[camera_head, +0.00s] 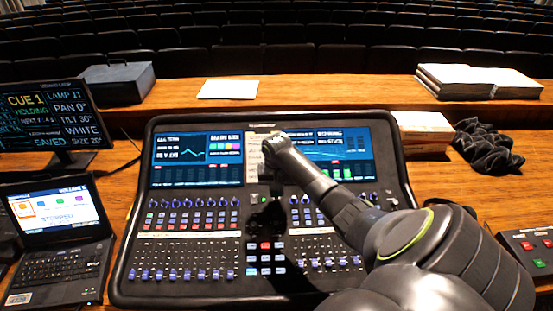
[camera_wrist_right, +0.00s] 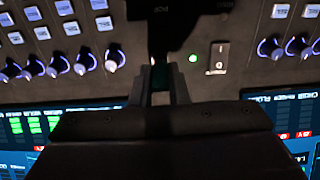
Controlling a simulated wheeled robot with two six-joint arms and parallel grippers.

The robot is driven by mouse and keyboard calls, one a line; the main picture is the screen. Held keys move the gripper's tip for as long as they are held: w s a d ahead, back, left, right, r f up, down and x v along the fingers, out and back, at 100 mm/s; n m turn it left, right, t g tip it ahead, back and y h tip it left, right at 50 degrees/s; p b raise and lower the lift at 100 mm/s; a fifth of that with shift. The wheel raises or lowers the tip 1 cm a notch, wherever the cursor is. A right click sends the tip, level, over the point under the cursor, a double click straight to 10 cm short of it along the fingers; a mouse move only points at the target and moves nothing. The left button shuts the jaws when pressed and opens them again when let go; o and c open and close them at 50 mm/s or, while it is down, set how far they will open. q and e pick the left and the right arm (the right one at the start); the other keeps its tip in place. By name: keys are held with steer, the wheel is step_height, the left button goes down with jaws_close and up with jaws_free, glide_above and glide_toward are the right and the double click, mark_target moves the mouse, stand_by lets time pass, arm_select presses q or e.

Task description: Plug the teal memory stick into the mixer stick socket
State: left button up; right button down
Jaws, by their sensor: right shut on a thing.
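The mixing desk (camera_head: 200,255) fills the middle of the head view. My right arm reaches over it from the lower right, and its gripper (camera_head: 275,188) points down at the strip just below the screens. The stick socket is not distinguishable. My left gripper is out of view.
Beside the fingertips are a lit green lamp (camera_wrist_right: 193,58) and a rocker switch (camera_wrist_right: 218,57), with rows of knobs (camera_wrist_right: 82,64) around. A laptop (camera_head: 55,240) and monitor (camera_head: 45,115) stand left. A small box (camera_head: 422,127) and black cloth (camera_head: 485,147) lie right.

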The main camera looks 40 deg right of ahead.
steer(key=shift+f, duration=0.15)
stand_by(0.7)
steer(key=shift+p, duration=0.55)
stand_by(0.5)
steer(key=shift+p, duration=0.5)
stand_by(0.5)
steer(key=shift+p, duration=0.45)
steer(key=shift+w+d+f+b, duration=0.1)
steer(key=shift+f+b, duration=0.25)
steer(key=shift+f, duration=0.3)
steer(key=c, duration=1.3)
jaws_free()
